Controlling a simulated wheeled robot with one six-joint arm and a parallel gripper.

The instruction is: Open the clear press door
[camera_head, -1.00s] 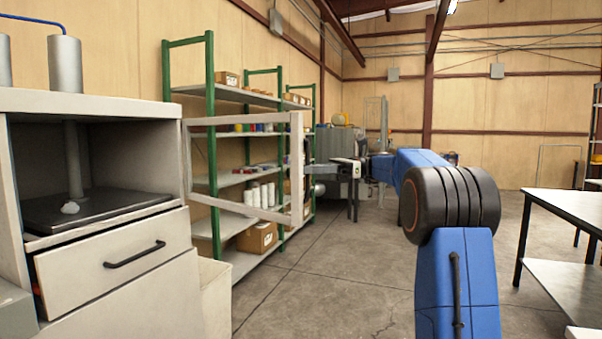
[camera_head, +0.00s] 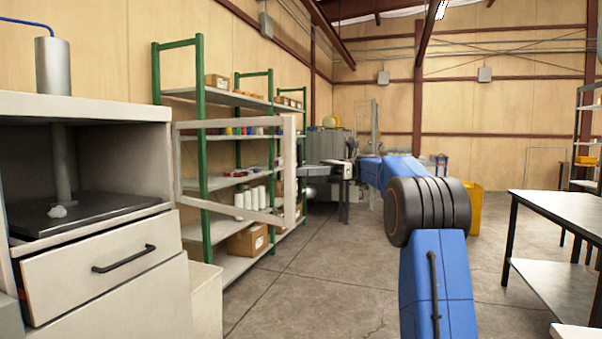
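The clear press door (camera_head: 289,168) is a see-through panel in a pale frame. It stands swung out from the right side of the open press (camera_head: 90,105), and the shelves show through it. My blue arm reaches away, and my gripper (camera_head: 308,171) is at the door's free edge, around mid-height. The fingers are small and partly hidden by the frame, so I cannot tell whether they touch or grip it.
A drawer (camera_head: 105,262) with a black handle sits below the press chamber, slightly out. Green-posted shelves (camera_head: 200,160) with boxes and rolls stand behind the door. A yellow bin (camera_head: 474,208) stands beyond my arm. The floor between is clear.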

